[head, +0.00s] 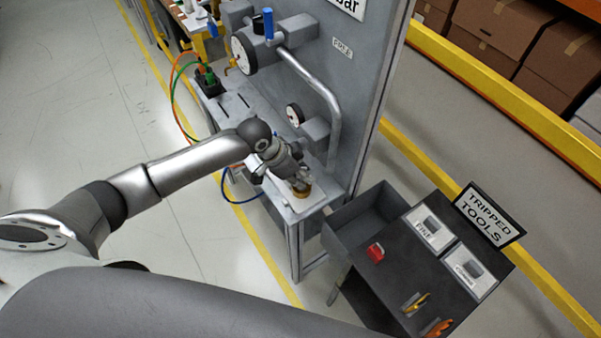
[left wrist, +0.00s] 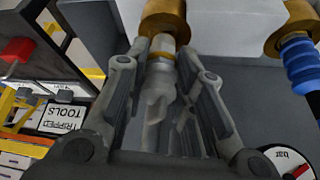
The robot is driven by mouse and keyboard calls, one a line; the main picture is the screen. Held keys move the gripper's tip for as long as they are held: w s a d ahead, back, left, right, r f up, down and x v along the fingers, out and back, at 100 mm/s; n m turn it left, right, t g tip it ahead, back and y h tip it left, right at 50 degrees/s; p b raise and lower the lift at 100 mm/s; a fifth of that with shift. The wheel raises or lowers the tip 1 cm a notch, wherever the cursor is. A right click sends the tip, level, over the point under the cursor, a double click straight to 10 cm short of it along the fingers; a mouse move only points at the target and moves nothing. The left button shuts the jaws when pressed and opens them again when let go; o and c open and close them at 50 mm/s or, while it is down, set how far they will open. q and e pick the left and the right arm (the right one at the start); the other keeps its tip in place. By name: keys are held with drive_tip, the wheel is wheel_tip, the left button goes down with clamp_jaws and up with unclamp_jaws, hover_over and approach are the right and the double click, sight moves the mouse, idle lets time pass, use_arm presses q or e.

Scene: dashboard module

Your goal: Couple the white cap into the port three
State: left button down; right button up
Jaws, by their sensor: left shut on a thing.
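In the head view my left gripper (head: 297,182) reaches over the right end of the grey bench, close to a brass fitting (head: 302,191). In the left wrist view the left gripper (left wrist: 165,55) is shut on a small whitish piece, which looks like the white cap (left wrist: 162,43). The cap lies in line with a brass port (left wrist: 166,18) and appears to meet its mouth; I cannot tell how deep it sits. No port number is readable. My right gripper is in neither view.
In the left wrist view a second brass port (left wrist: 292,28) holds a blue connector (left wrist: 300,62), with a gauge (left wrist: 285,163) nearby. In the head view a curved pipe (head: 326,95) rises behind the gripper. A dark tool stand (head: 395,285) with a red piece (head: 375,253) stands right.

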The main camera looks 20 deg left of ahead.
use_arm(q)
drive_tip(key=shift+f+b, duration=0.55)
drive_tip(key=shift+f, duration=0.6)
drive_tip(key=c, duration=1.1)
unclamp_jaws()
drive_tip(key=shift+c, duration=0.2)
drive_tip(key=shift+r, duration=0.1)
drive_tip(key=v, duration=1.2)
drive_tip(key=shift+c, duration=0.2)
